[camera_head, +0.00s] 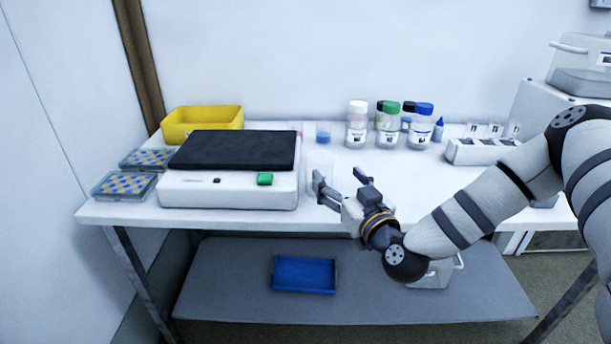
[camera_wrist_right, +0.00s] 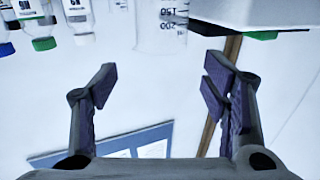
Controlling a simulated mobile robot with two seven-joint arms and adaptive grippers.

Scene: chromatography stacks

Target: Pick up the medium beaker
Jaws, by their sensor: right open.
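The clear glass beaker (camera_head: 318,165) stands on the white table just right of the white device with a black top; it is faint in the head view. In the right wrist view the beaker (camera_wrist_right: 158,28) shows at the top middle with printed volume marks, partly cut off by the frame edge. My right gripper (camera_head: 340,178) is close to the beaker on its near right side, fingers spread. In the wrist view the gripper (camera_wrist_right: 160,86) is open and empty, the beaker beyond its fingertips. My left gripper is out of view.
The white device (camera_head: 230,195) stands close left of the beaker. Several capped bottles (camera_head: 390,130) stand at the back. A yellow bin (camera_head: 202,122) is at the back left, a white rack (camera_head: 485,150) at right. A blue tray (camera_head: 305,274) lies on the lower shelf.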

